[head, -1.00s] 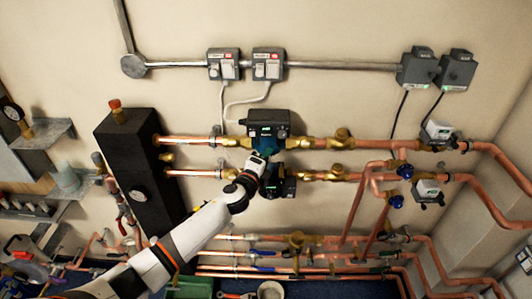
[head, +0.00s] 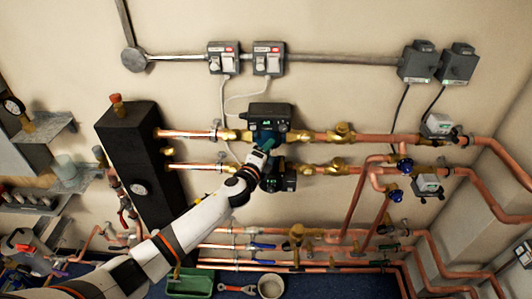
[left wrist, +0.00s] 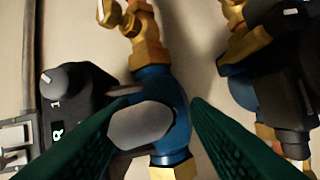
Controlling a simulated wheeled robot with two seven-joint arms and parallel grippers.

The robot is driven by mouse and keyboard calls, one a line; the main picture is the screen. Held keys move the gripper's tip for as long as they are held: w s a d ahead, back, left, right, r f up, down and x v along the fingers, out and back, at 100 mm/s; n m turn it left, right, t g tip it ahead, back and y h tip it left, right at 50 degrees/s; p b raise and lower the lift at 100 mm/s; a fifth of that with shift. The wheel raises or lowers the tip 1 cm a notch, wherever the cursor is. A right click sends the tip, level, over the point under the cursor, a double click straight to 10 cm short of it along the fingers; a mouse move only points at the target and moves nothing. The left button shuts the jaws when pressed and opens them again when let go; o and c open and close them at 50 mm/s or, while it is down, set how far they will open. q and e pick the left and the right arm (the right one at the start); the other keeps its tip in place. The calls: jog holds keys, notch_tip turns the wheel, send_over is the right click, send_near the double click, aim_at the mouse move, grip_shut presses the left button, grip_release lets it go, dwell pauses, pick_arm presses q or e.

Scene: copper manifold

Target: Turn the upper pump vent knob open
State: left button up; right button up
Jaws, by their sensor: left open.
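The upper pump (head: 268,118) has a dark control box over a blue body and sits in the upper copper line. In the left wrist view its blue body (left wrist: 180,100) shows with a smooth grey oval knob (left wrist: 140,125) on its face. My left gripper (head: 268,144) is at the lower side of this pump. In the left wrist view the green fingers of my left gripper (left wrist: 160,103) are open, one on each side of the knob. I cannot tell whether they touch it. The knob is hidden in the head view. My right gripper is not in view.
The lower pump (head: 280,178) is close beside my left gripper; it also shows in the left wrist view (left wrist: 285,85). A small dial (left wrist: 50,83) is on the upper pump's dark box. Brass valves (head: 340,133) flank the pumps. A black vertical header (head: 140,160) stands left.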

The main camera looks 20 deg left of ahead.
pick_arm(q)
jog(key=s+a+r+b, duration=0.1)
jog(key=s+b, duration=0.1)
jog(key=s, duration=1)
jog(key=shift+a, duration=0.15)
jog(key=s+a+f+n+g+y+b, duration=0.1)
jog(key=s+a+f+n+g+b, duration=0.2)
jog(key=f, duration=1.1)
jog(key=s+a+f+n+g+y+b, duration=0.1)
jog(key=s+f+n+g+b, duration=0.3)
jog(key=f, duration=0.9)
jog(key=s+a+f+n+g, duration=0.1)
jog(key=s+a+f+n, duration=0.3)
jog(key=f, duration=1)
jog(key=s+d+f+n+g+b, duration=0.3)
jog(key=s+f+n+g, duration=0.1)
jog(key=s+f, duration=1.45)
jog(key=s+d+f+n+g+b, duration=0.1)
jog(key=s+f+n+g, duration=0.1)
jog(key=s, duration=0.7)
jog(key=s+d+f+n+g+b, duration=0.1)
jog(key=s+f, duration=0.3)
jog(key=s, duration=0.6)
jog(key=shift+s+d+f+n+g, duration=0.25)
jog(key=shift+d+f+n+g, duration=0.2)
jog(key=shift+d, duration=0.2)
